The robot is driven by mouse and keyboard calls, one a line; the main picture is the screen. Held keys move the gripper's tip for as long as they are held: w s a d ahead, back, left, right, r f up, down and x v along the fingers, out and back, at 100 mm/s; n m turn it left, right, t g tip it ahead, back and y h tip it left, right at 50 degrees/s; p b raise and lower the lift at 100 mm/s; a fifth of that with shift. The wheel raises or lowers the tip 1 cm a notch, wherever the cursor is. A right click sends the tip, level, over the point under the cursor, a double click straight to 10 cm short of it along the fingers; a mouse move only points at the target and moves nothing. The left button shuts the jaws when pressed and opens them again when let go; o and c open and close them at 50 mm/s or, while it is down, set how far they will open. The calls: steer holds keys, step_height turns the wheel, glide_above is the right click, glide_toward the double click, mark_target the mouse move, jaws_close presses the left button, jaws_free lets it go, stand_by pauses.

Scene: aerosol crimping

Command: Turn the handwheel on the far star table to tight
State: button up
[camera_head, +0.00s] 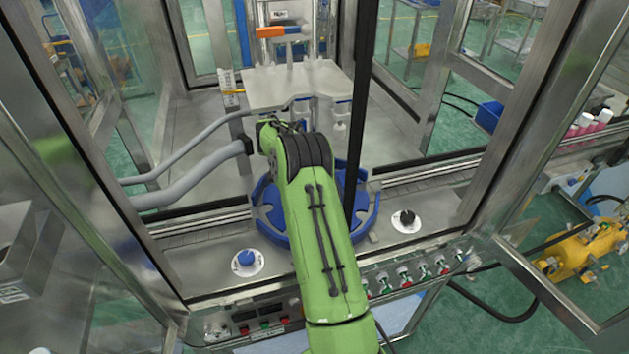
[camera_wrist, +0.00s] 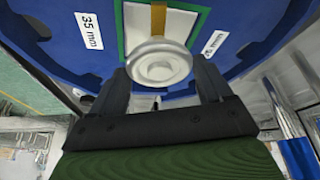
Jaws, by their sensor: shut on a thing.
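In the wrist view, a round, pale metal handwheel (camera_wrist: 158,66) sits between the two dark fingers of my gripper (camera_wrist: 160,78), which is shut on it. Behind the handwheel is the blue star table (camera_wrist: 75,45), with a white "35 mm" label and a second label at an angle. A pale plate (camera_wrist: 137,22) with a green border and a brown-gold stripe lies just beyond the handwheel. In the head view, the blue star table (camera_head: 364,213) shows on both sides of my green arm. My arm hides the handwheel and gripper there.
A blue knob (camera_head: 246,258) and a black knob (camera_head: 406,218) stand on white discs at the front. Grey hoses (camera_head: 190,185) run in from the left. A dark vertical post (camera_head: 359,110) rises by my arm. Metal frame posts enclose the machine.

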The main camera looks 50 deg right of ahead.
steer(key=shift+m+g, duration=0.3)
steer(key=shift+m, duration=0.5)
steer(key=o, duration=1)
steer(key=p+v, duration=0.2)
steer(key=v, duration=1.3)
steer(key=shift+w+r, duration=0.2)
steer(key=shift+r, duration=0.25)
